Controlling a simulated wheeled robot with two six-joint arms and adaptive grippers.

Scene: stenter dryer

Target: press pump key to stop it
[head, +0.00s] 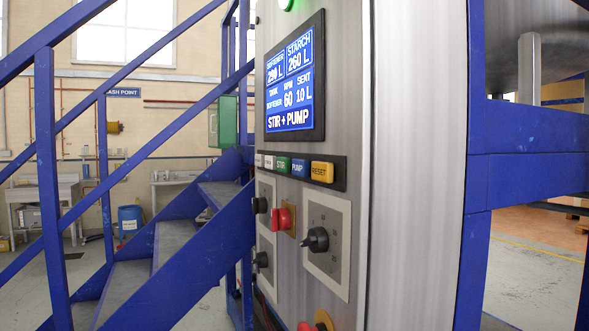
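The blue key marked PUMP (300,168) sits in a row of keys on the grey control panel, between the green STIR key (283,165) and the yellow RESET key (322,172). The display (291,86) above the row reads STIR + PUMP, with softener 290 L, starch 260 L, tank softener, RPM 60 and sent 10 L. A green lamp (286,4) at the panel's top edge looks lit. Neither of my grippers is in the head view.
Below the keys are a red switch (283,219), a large black dial (316,239), smaller black knobs and a red button (314,325). Blue stairs with railings (185,240) stand close on the left. A blue post (477,170) stands right of the cabinet.

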